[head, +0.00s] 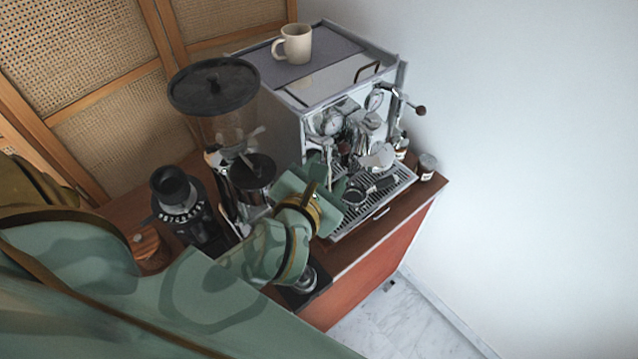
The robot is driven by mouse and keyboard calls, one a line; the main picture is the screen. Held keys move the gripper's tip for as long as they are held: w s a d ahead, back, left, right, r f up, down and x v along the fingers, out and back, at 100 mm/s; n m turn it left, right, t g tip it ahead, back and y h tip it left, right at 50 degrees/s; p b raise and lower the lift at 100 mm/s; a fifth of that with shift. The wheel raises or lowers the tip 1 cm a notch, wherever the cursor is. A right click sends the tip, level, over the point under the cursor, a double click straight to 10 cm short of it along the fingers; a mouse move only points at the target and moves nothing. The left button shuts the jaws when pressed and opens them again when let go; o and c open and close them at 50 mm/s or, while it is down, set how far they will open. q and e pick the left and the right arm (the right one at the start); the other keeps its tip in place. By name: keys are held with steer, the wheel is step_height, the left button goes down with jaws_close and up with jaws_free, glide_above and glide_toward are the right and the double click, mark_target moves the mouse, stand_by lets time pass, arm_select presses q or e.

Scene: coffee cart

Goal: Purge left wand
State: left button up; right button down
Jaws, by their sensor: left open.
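The silver espresso machine (285,92) stands on the wooden cart, with round gauges (330,122) on its front. My left gripper (338,180) is open in front of the machine's lower left front, above the left part of the drip tray (402,180). I see nothing held in it. A bent steel pipe (397,104) with a dark-knobbed lever shows on the machine's right side. My right gripper is not in view.
A large grinder (215,90) and a smaller black one (178,205) stand left of the machine, close to my left arm. A cream mug (297,44) sits on the machine top. Floor beyond the cart edge is clear.

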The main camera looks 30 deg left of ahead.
arm_select(q)
steer(key=shift+v, duration=1.7)
steer(key=shift+w, duration=0.1)
steer(key=shift+c, duration=0.3)
